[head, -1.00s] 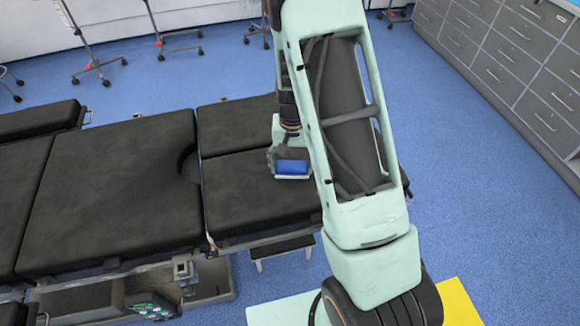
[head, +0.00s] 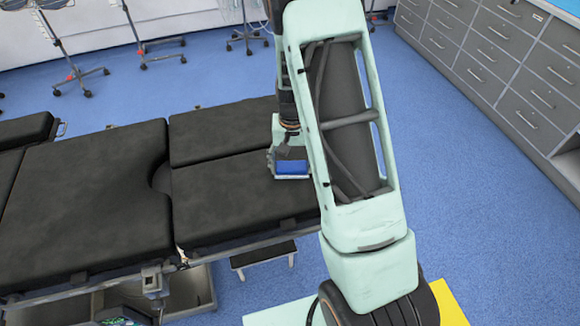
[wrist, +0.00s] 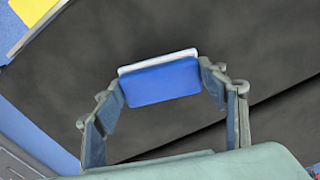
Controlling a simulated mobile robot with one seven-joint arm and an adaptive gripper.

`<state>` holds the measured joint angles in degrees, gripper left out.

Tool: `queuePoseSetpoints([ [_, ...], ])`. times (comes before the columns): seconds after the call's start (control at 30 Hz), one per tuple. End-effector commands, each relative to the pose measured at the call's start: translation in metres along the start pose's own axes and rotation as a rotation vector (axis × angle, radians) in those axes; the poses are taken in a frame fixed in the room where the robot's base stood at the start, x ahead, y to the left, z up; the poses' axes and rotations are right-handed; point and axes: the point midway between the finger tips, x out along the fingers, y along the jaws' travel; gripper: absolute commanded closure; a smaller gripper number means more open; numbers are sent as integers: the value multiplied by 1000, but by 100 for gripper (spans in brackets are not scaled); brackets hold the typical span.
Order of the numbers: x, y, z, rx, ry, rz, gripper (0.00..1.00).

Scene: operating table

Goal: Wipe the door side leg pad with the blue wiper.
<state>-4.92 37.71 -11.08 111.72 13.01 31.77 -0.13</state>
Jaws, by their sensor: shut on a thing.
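My gripper (head: 290,152) is shut on the blue wiper (head: 292,168), a small blue block with a white edge. In the wrist view the wiper (wrist: 160,82) sits between the two fingers. It is over the nearer black leg pad (head: 225,205), close to the seam with the farther leg pad (head: 215,130). The nearer pad fills much of the wrist view (wrist: 70,60), with the seam at the lower right. I cannot tell whether the wiper touches the pad. My arm hides the right end of the pads. No label shows which pad is door side.
The wider black table section (head: 90,195) lies to the left. A small step stool (head: 263,255) stands below the near edge. Grey drawer cabinets (head: 510,75) line the right wall. Wheeled stands (head: 75,75) are at the back. Blue floor (head: 440,190) is clear at the right.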

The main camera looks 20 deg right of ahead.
Motion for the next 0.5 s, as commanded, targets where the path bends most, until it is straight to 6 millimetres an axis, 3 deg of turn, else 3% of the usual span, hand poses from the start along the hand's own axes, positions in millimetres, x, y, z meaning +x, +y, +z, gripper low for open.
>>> queuePoseSetpoints([
  [0.1,-26,0,-2,0,5,-2,57],
  [0.5,-59,3,-5,0,0,-1,57],
])
